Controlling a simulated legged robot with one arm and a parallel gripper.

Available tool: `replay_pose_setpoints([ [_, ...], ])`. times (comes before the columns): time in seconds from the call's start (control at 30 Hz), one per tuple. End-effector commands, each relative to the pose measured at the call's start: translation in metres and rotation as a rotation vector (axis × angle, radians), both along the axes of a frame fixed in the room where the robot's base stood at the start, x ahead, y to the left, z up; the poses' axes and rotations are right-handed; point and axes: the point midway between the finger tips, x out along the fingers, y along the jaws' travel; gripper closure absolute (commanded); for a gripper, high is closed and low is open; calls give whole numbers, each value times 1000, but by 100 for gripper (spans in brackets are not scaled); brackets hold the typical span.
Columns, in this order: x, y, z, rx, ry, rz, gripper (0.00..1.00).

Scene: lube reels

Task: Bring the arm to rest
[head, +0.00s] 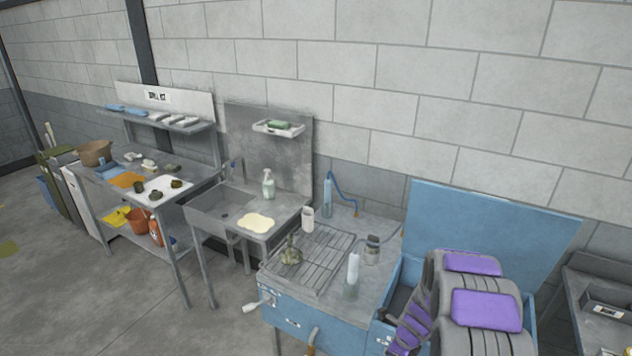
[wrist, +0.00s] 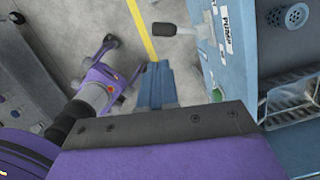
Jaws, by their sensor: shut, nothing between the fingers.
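My arm, grey with purple panels, shows folded at the lower right of the head view, in front of the blue parts washer (head: 310,322). My gripper (wrist: 158,72) shows in the wrist view as two slim blue fingers lying together, shut and empty. It points down past the washer's blue side, over the concrete floor, and touches nothing that I can see. In the head view I cannot make out the fingers.
The washer's raised lid (head: 490,235) stands behind my arm. A steel sink (head: 225,208) and a workbench (head: 185,180) stand to the left. A steel table (head: 590,295) is at the right. A black-tipped handle (wrist: 175,29) sticks out near my gripper. Floor at left is clear.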

Motion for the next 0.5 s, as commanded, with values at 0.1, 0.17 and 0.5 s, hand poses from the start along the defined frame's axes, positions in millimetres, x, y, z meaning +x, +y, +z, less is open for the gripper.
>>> replay_pose_setpoints([
  [0.1, -8, 19, 32, -2, -20, 181, 100],
  [0.17, -14, 29, 49, -6, -29, 278, 100],
  [0.5, -73, 79, 129, -23, -61, 816, 100],
])
